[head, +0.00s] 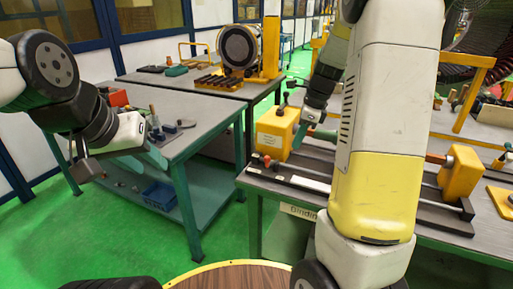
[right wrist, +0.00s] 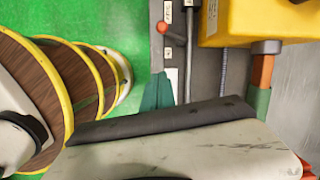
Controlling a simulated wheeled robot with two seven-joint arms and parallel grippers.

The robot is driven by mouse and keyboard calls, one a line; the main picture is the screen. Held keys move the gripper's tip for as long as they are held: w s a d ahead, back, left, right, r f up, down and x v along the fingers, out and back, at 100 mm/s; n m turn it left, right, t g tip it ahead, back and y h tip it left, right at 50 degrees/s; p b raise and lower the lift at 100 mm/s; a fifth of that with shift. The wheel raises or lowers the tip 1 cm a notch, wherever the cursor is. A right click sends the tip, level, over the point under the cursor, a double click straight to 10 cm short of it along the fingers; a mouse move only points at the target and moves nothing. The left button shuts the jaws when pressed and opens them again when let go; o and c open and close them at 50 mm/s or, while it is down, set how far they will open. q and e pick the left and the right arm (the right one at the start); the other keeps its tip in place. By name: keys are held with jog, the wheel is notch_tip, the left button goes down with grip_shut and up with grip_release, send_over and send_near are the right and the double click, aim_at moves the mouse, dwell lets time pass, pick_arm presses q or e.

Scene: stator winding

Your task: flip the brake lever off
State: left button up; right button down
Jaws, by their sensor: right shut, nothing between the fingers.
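A small lever with a red knob (head: 268,160) stands at the front left of the winding bench, below the yellow headstock box (head: 272,135). In the right wrist view the red-knobbed lever (right wrist: 163,27) is near the top, with the yellow box (right wrist: 270,22) to its right. I cannot tell for sure that it is the brake lever. My right gripper (head: 299,134) is shut and empty beside the yellow box. In the wrist view its teal fingertip (right wrist: 157,92) is below the red knob, apparently apart from it. My left gripper (head: 118,160) hangs by the left table; its opening is unclear.
A second lever with a black knob (head: 285,97) rises above the yellow box. A yellow tailstock (head: 460,172) stands at the right of the bench. The left table (head: 205,108) holds small tools. Green floor lies open between the tables.

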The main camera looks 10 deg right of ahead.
aim_at(272, 163)
jog(key=shift+w+f+m, duration=0.55)
jog(key=shift+w+m, duration=0.05)
jog(key=shift+w, duration=0.25)
jog(key=x, duration=0.9)
jog(key=shift+f, duration=0.25)
jog(key=a, duration=0.1)
jog(key=w+a, duration=0.1)
jog(key=shift+w+a+r, duration=0.15)
jog(key=shift+a+r, duration=0.25)
jog(key=shift+w+a+r, duration=0.15)
jog(key=shift+a+r, duration=0.05)
jog(key=shift+a, duration=0.15)
